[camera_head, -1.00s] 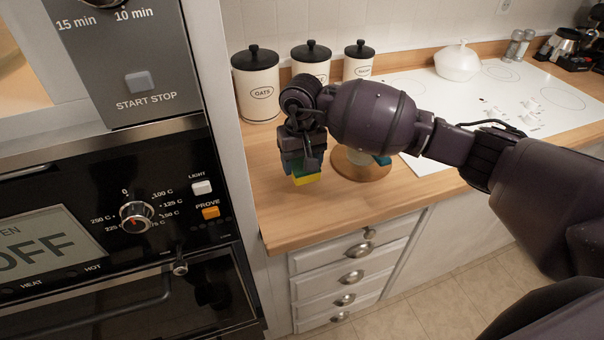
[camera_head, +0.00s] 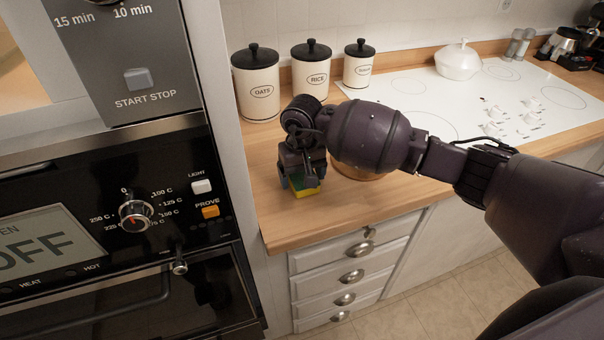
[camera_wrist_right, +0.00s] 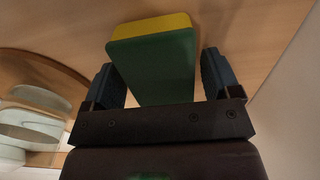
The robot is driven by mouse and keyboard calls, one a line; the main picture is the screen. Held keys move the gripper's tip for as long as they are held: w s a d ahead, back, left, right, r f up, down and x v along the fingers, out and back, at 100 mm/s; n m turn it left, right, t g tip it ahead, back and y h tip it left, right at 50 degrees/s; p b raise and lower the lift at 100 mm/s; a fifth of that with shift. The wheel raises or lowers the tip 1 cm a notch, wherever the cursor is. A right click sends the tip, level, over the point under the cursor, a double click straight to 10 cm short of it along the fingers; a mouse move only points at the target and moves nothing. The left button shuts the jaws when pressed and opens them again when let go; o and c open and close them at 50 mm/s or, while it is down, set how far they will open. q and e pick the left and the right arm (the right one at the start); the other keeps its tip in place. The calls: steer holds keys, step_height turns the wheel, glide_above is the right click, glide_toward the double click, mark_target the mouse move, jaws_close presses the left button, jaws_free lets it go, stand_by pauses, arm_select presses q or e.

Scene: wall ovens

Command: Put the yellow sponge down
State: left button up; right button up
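The yellow sponge (camera_head: 306,193) has a green side and a yellow side. It is low at the wooden countertop near its front edge and appears to rest on it. My right gripper (camera_head: 301,182) is over it, with a finger on each side. In the right wrist view the sponge (camera_wrist_right: 155,62) lies between the two dark blue fingers of the gripper (camera_wrist_right: 163,80). A narrow gap shows between the sponge and the right-hand finger, so the fingers look open around it. My left gripper is out of view.
Canisters (camera_head: 257,85) stand along the wall behind. A round wooden object (camera_head: 352,168) is partly hidden behind my right arm. The white cooktop (camera_head: 480,95) is to the right, and the oven panel (camera_head: 110,220) to the left. Bare countertop (camera_head: 285,228) lies in front.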

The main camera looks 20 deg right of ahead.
mark_target(302, 173)
steer(key=shift+o, duration=0.2)
steer(key=shift+r, duration=0.1)
steer(key=shift+r, duration=0.15)
step_height(302, 173, up, 12)
stand_by(0.4)
steer(key=shift+s, duration=0.15)
stand_by(0.3)
